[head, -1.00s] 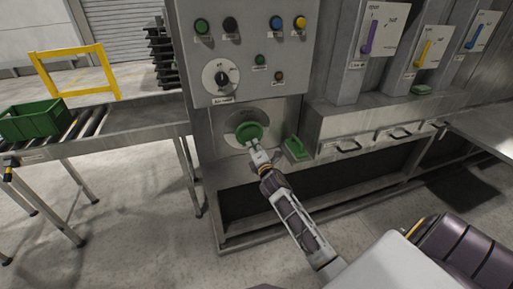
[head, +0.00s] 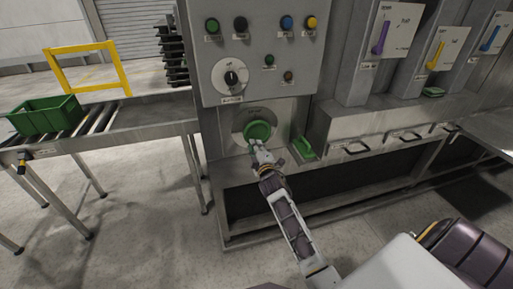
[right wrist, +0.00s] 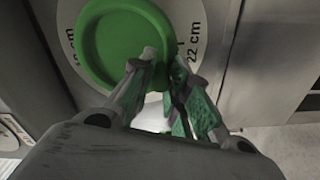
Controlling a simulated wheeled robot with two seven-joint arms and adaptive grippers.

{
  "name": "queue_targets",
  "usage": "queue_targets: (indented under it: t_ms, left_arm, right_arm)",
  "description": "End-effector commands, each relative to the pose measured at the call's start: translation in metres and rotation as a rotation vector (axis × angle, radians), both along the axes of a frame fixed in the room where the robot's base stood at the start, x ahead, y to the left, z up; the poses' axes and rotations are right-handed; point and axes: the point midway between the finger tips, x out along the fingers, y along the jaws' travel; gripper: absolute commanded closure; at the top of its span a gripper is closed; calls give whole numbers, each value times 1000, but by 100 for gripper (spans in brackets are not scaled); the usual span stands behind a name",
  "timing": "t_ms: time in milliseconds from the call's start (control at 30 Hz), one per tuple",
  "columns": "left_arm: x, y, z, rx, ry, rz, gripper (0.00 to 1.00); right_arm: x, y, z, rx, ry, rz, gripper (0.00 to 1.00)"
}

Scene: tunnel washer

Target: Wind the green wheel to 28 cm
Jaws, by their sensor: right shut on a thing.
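The green wheel (head: 258,130) is a round dished knob on a pale round dial on the grey machine front. In the right wrist view the green wheel (right wrist: 108,42) fills the top left, and the dial (right wrist: 190,22) around it reads "22 cm" on the right. Another "cm" mark at the left is partly hidden by the wheel. My right gripper (head: 256,147) is at the wheel's lower edge. In the right wrist view my right gripper (right wrist: 163,75) is shut on the rim, one fingertip over its face. My left gripper is out of view.
Above the wheel is a panel with several coloured buttons and a black rotary knob (head: 232,78). A green object (head: 304,149) sticks out just right of the wheel. A conveyor with a green crate (head: 45,116) stands at the left. Drawer handles line the right.

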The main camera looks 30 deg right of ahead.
Motion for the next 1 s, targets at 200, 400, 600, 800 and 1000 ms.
queue_targets:
  t_ms: [200, 400, 600, 800, 1000]
  left_arm:
    - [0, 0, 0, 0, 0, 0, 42]
    - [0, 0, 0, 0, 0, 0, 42]
    - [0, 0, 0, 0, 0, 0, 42]
    - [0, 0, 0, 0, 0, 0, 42]
    - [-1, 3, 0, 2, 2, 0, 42]
  right_arm:
    - [0, 5, -1, 3, 1, 7, 100]
    - [0, 5, -1, 1, 1, 7, 72]
    - [1, 4, 1, 0, -3, 6, 59]
    - [0, 2, 1, -1, -2, 3, 59]
    - [-1, 1, 0, -1, 0, 2, 59]
